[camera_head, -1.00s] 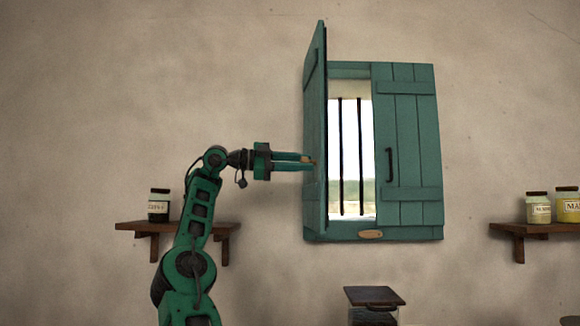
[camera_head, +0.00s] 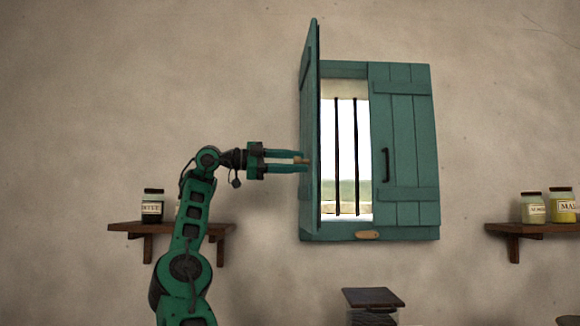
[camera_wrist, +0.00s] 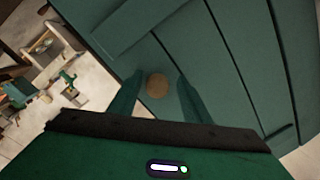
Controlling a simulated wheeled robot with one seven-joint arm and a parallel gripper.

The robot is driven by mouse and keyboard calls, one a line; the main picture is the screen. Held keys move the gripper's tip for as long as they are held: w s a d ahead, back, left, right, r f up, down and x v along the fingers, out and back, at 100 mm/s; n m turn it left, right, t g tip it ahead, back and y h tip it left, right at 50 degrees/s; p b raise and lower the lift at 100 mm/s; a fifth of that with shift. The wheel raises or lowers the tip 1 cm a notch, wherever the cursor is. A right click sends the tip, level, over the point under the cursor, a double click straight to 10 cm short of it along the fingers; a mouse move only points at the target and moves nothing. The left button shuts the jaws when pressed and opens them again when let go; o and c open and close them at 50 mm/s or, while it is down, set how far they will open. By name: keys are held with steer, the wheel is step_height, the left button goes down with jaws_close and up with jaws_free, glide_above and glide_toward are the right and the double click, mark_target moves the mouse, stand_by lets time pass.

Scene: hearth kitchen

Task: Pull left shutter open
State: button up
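The left shutter (camera_head: 309,120) is green planked wood. It stands swung out from the window, almost edge-on in the head view, with the barred opening uncovered beside it. Its round wooden knob (camera_wrist: 157,86) sits between my fingers in the wrist view, with a gap on each side. In the head view, the knob (camera_head: 301,161) shows between the fingertips. My gripper (camera_head: 304,160) is open around the knob, coming from the left, with its tips close to the shutter face.
The right shutter (camera_head: 404,130) lies flat over its half of the window and has a dark handle (camera_head: 385,165). A shelf (camera_head: 170,227) with a dark jar (camera_head: 152,205) is at left behind my arm. Another shelf (camera_head: 520,230) with jars is at right. Bare wall lies left of the shutter.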

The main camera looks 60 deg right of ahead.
steer(key=shift+a, duration=0.1)
steer(key=v, duration=1)
steer(key=shift+w, duration=0.45)
